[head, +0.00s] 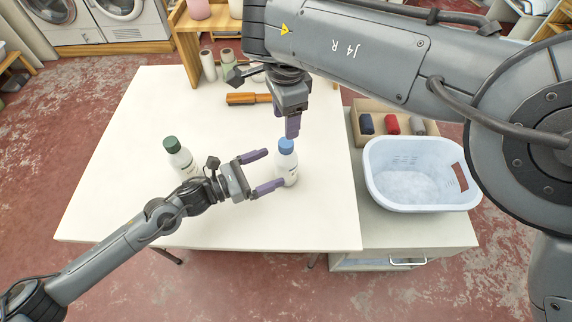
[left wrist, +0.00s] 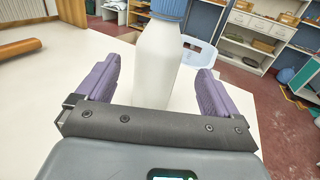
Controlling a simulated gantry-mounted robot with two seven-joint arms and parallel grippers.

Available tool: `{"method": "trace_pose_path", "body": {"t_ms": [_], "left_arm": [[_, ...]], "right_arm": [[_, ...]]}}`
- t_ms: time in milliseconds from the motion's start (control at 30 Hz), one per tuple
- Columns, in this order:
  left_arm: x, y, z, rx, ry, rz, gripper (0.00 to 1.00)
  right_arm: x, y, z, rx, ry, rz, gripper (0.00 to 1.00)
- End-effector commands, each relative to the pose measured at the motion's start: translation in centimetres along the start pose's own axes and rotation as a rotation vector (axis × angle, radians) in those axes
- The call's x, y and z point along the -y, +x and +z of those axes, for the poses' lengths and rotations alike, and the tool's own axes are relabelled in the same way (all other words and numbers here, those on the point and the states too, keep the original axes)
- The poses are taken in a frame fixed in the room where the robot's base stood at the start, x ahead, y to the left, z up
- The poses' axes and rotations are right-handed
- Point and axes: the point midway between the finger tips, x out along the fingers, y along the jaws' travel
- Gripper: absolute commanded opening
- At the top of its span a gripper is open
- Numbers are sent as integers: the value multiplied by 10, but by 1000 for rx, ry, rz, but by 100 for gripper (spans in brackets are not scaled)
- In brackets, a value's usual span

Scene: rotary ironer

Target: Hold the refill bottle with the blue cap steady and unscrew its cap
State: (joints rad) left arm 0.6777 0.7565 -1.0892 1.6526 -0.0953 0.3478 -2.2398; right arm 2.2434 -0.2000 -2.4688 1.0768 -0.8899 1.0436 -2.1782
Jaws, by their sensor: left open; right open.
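The white refill bottle with the blue cap (head: 287,165) stands upright on the white table, right of its middle. My left gripper (head: 268,171) is open, with its purple fingers reaching toward the bottle from the left. In the left wrist view the bottle (left wrist: 157,70) stands between the two fingers (left wrist: 153,85), with gaps on both sides. The blue cap (head: 286,145) is on the bottle. My right gripper (head: 292,128) is open and points down just above the cap, seen edge-on. Whether its fingers touch the cap cannot be told.
A bottle with a green cap (head: 180,157) stands left, close to my left arm. A brown brush or roller (head: 248,99) and rolls (head: 208,66) lie and stand at the back. A white basket (head: 422,174) and a box of rolled cloths (head: 391,124) are right. The table's front is clear.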

Motion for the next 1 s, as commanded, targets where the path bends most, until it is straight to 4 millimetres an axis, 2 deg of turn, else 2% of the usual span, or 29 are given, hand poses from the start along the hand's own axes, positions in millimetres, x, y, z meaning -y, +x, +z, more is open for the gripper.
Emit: {"method": "trace_pose_path", "body": {"t_ms": [267, 300, 400, 600, 800, 1000], "left_arm": [[0, 1, -52, 0, -3, 0, 95], [0, 12, -47, 6, 1, -1, 95], [0, 30, -47, 4, 0, -1, 95], [0, 56, -48, 3, 0, 0, 95], [0, 71, -48, 2, 0, 0, 95], [0, 76, -48, 1, 0, 1, 95]], "right_arm": [[0, 0, 0, 0, 0, 0, 59], [0, 0, 0, 0, 0, 0, 59], [0, 0, 0, 0, 0, 0, 59], [0, 0, 0, 0, 0, 0, 59], [0, 0, 0, 0, 0, 0, 59], [0, 0, 0, 0, 0, 0, 59]]}}
